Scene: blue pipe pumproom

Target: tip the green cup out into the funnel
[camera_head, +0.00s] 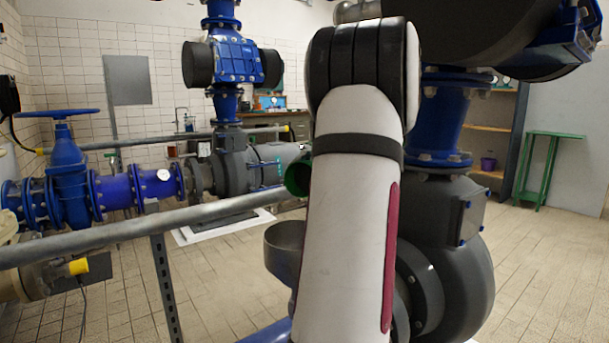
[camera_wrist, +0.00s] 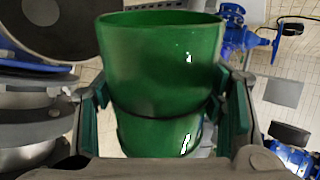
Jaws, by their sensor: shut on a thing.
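The green cup (camera_wrist: 160,65) fills the middle of the wrist view, between the two fingers of my gripper (camera_wrist: 163,112). The gripper is shut on it, with green pads at both sides. In the head view only a part of the green cup (camera_head: 296,178) shows, at the left edge of my arm. It looks tilted, with its dark mouth toward the left. A grey metal funnel (camera_head: 281,240) shows below it in the head view, partly hidden by my arm. My arm hides the gripper there. I cannot see what is inside the cup.
A grey railing (camera_head: 150,228) crosses the left front. Blue pipes with a handwheel valve (camera_head: 66,165) stand behind it. A large grey pump (camera_head: 455,255) stands right behind my arm. A green side table (camera_head: 545,160) stands at the far right. Tiled floor at the right is clear.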

